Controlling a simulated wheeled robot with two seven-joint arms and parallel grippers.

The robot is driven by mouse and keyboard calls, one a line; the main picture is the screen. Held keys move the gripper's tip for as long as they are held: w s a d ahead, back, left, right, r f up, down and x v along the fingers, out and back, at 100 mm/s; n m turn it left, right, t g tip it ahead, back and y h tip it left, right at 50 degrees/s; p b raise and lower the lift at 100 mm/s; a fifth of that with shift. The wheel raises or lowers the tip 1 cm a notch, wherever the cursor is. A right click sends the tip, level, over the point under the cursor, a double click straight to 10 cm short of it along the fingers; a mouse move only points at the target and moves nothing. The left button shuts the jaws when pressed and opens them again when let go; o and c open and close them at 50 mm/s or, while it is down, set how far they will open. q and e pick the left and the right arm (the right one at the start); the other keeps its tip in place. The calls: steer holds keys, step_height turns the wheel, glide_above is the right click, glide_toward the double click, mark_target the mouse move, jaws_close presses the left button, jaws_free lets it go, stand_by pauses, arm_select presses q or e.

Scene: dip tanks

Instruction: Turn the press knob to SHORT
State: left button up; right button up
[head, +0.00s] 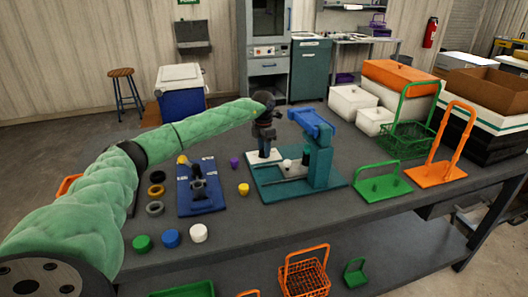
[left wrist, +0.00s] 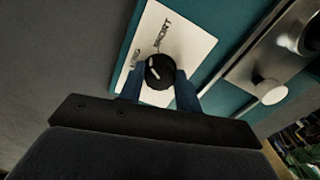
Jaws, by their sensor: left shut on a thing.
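The press (head: 318,150) is a teal stand with a blue top on a teal base. A white plate (head: 252,157) lies at the base's left side. In the left wrist view the plate (left wrist: 187,40) carries a round black knob (left wrist: 160,72) with a white pointer mark. The pointer leans up-left, toward the second label rather than SHORT. My left gripper (left wrist: 160,90) points down at the plate, its blue fingers shut on both sides of the knob. In the head view my left gripper (head: 264,146) hides the knob.
A blue fixture (head: 203,203) with a dark clamp stands left of the press. Yellow (head: 243,189) and purple (head: 234,163) small pieces lie between them. Green (head: 381,187) and orange (head: 440,172) racks stand at right. Coloured caps line the table's front left edge.

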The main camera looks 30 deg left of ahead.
arm_select(q)
steer(key=m+b, duration=0.1)
steer(key=m, duration=0.2)
steer(key=shift+b, duration=0.35)
steer(key=shift+r+m+b, duration=0.1)
steer(key=shift+m+b, duration=0.4)
steer(key=shift+m, duration=1)
arm_select(e)
steer(key=w+a+f+t+y, duration=0.1)
steer(key=a+f, duration=0.3)
steer(key=shift+w+f, duration=0.3)
steer(key=shift+f, duration=0.05)
steer(key=shift+a, duration=0.1)
arm_select(q)
steer(key=o, duration=1)
arm_select(e)
steer(key=shift+f, duration=0.1)
